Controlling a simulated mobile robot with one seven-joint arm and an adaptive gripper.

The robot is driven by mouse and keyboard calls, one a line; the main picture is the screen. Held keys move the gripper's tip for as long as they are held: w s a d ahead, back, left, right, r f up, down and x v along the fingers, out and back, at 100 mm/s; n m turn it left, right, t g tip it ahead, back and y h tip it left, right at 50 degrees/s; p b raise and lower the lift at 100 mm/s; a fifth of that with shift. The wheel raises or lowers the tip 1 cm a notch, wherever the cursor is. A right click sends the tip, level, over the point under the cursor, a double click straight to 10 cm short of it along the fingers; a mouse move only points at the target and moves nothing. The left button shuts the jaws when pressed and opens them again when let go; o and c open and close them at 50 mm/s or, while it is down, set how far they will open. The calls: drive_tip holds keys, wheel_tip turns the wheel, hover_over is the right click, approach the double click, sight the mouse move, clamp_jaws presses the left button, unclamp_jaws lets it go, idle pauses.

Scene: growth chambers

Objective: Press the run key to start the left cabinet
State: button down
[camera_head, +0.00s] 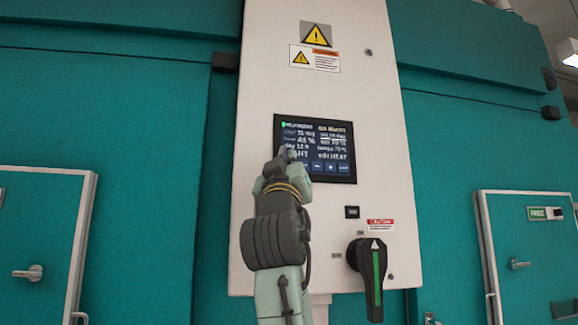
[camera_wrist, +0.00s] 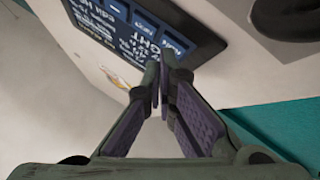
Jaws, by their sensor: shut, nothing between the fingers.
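The control screen (camera_head: 335,140) is a dark panel with white text and a row of blue keys along its bottom edge, on the white cabinet front. In the wrist view the screen (camera_wrist: 150,30) appears upside down, and the end key (camera_wrist: 172,49), which seems to be the run key, lies just beyond my fingertips. My gripper (camera_head: 287,153) is shut and empty in front of the screen's lower left corner, hiding that key in the head view. In the wrist view my gripper (camera_wrist: 161,68) points at the screen's edge; I cannot tell whether it touches.
A black rotary handle (camera_head: 367,275) with a green stripe sticks out below right of the screen. A small black switch (camera_head: 352,212) sits above it. Teal chamber doors with a left door handle (camera_head: 28,272) and a "FREE" sign (camera_head: 545,213) flank the panel.

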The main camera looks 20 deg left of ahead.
drive_tip(key=shift+s+d, duration=0.35)
drive_tip(key=shift+s, duration=0.1)
drive_tip(key=s+d+b, duration=0.1)
drive_tip(key=s, duration=0.1)
drive_tip(key=s+d+b, duration=0.1)
drive_tip(key=s, duration=0.1)
drive_tip(key=shift+d, duration=0.4)
idle(0.5)
